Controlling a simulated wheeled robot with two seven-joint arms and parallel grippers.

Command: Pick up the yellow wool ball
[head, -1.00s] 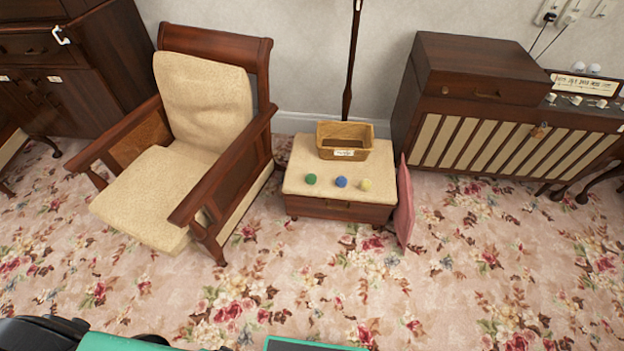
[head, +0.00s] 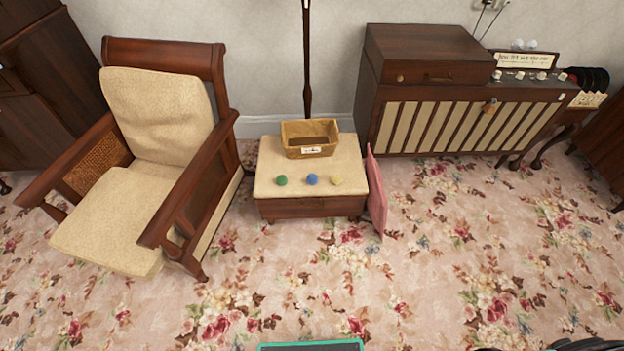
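The yellow wool ball (head: 336,180) sits on the cream cushioned top of a low wooden footstool (head: 262,186), near its front edge. It is the rightmost of three balls in a row. A blue ball (head: 312,179) is just left of it and a green ball (head: 282,181) is further left. A small wooden box (head: 310,147) with a white label stands behind the balls on the same top. Neither gripper shows in the head view. A dark part of my own body shows at the bottom right edge.
A wooden armchair (head: 150,214) with cream cushions stands left of the footstool. A pink flat cushion (head: 377,195) leans at the stool's right side. A wooden radio cabinet (head: 440,125) stands at the back right, and a thin pole (head: 307,65) behind the stool. The flowered carpet in front is clear.

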